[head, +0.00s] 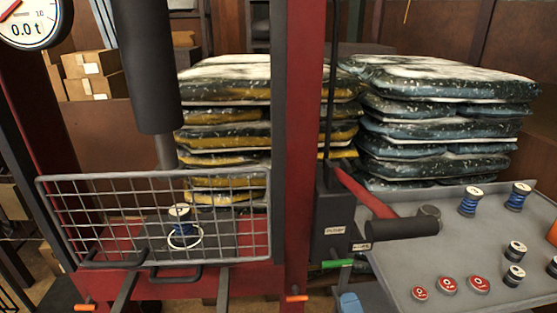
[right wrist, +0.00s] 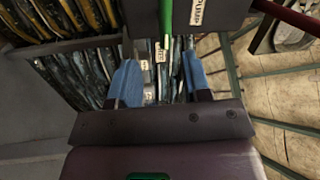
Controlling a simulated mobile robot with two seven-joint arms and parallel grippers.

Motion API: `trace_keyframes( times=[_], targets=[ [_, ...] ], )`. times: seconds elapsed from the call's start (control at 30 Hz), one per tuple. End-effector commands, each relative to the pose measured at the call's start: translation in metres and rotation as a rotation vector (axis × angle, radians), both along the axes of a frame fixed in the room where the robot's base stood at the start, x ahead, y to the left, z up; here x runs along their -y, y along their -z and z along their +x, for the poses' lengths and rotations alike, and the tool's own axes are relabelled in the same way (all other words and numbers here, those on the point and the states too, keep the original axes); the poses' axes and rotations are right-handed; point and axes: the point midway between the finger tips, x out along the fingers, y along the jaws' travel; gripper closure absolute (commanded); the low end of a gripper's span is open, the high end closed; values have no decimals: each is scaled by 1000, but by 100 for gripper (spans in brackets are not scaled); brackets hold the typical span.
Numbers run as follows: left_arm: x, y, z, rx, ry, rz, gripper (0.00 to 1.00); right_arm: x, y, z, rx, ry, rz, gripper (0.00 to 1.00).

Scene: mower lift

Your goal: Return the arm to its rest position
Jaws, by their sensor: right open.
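My right gripper (right wrist: 160,72) is open, with two blue fingers apart and nothing between them in the right wrist view. In the head view only a blue part of the right gripper (head: 350,303) shows at the bottom edge, below the green valve handle (head: 338,263). In the wrist view the green handle (right wrist: 167,22) is just beyond the fingertips; contact is not visible. The dark pump box (head: 334,220) stands above it on the red post, with a red pump lever (head: 366,193) ending in a dark grip. My left gripper is not in view.
A grey table (head: 400,270) at the right holds several spools and red-topped round parts. Stacked bags (head: 440,120) stand behind. The gauge (head: 27,25) reads 0.0 t.

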Motion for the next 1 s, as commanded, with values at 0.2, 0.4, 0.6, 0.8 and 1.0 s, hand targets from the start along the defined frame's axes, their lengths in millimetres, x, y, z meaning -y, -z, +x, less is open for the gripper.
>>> trace_keyframes(
  times=[0.2,0.4,0.6,0.8,1.0],
  targets=[
    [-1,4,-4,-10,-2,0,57,-5,25,-13,-96,-93,-711,56],
    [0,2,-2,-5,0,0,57,47,88,-79,-329,-187,-1345,56],
    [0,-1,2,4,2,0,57,92,121,-147,-506,-232,-1518,56],
    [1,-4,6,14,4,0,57,100,134,-175,-561,-255,-1513,56],
    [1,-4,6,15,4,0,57,100,135,-176,-563,-256,-1510,56]
  ],
)
